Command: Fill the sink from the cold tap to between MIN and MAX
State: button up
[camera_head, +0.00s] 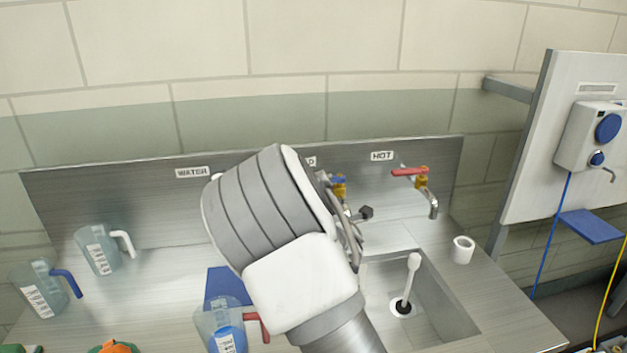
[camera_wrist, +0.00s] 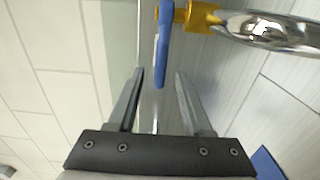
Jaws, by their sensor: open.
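The steel sink (camera_head: 440,312) is right of my arm in the head view. A white upright rod (camera_head: 413,268) stands in its dark drain (camera_head: 402,307). I see no water in the visible part; MIN and MAX marks cannot be made out. The cold tap (camera_head: 339,187) is mostly hidden behind my arm. In the wrist view it has a yellow brass body (camera_wrist: 197,16), a chrome spout (camera_wrist: 262,30) and a blue lever (camera_wrist: 162,45). My gripper (camera_wrist: 160,76) is open, and the lever's end shows between its fingers. Contact cannot be told.
The hot tap (camera_head: 420,178) with a red lever stands right of the cold tap. A white cup (camera_head: 462,249) stands right of the sink. Measuring jugs with white (camera_head: 99,250), blue (camera_head: 42,288) and red (camera_head: 222,325) handles stand left. A steel backsplash (camera_head: 110,200) runs behind.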

jog(key=shift+x, duration=1.95)
grip_shut()
